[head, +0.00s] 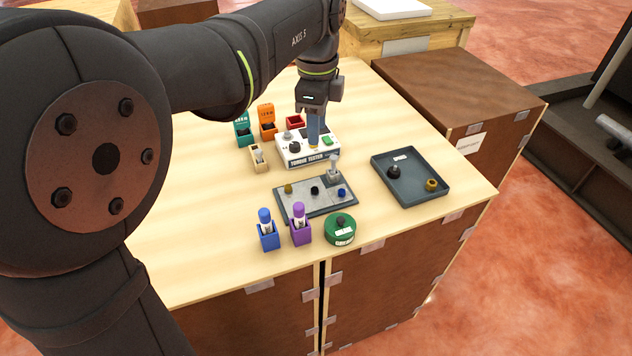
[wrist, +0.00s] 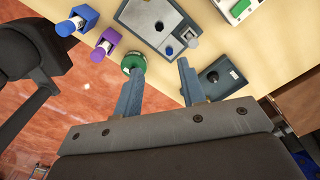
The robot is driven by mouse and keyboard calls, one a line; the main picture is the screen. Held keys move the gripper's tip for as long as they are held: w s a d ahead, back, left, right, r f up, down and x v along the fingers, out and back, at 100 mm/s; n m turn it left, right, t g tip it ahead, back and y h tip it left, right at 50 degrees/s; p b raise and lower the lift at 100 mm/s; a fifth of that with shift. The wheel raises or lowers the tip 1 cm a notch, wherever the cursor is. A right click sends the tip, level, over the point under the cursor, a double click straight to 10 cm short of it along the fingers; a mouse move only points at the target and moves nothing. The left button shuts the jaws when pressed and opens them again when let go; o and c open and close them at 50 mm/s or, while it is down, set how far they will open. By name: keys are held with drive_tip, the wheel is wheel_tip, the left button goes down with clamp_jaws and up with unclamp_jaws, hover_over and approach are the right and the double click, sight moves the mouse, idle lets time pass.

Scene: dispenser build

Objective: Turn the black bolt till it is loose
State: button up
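The grey plate (head: 300,202) on the table carries a brass-coloured bolt (head: 288,187), a black bolt (head: 314,190), a blue bolt (head: 341,193) and a silver upright piece (head: 334,170). The black bolt also shows in the wrist view (wrist: 159,27), seated in the plate. Another black bolt-like piece (head: 393,171) stands in the dark tray (head: 410,195). My gripper (head: 314,146) points down and overlaps the torque tester in the head view. In the wrist view my gripper (wrist: 158,77) has its fingers wide apart with nothing between them, away from the black bolt.
The white torque tester (head: 298,160) stands behind the plate. Blue (head: 268,240) and purple (head: 300,235) holders and a green round container (head: 340,230) stand in front. Teal, orange and red boxes (head: 295,122) are at the back. A brass ring (head: 432,184) lies in the tray.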

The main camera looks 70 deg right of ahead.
sight(317, 189)
wheel_tip(317, 189, down, 17)
drive_tip(key=shift+r, duration=0.2)
idle(0.3)
clamp_jaws()
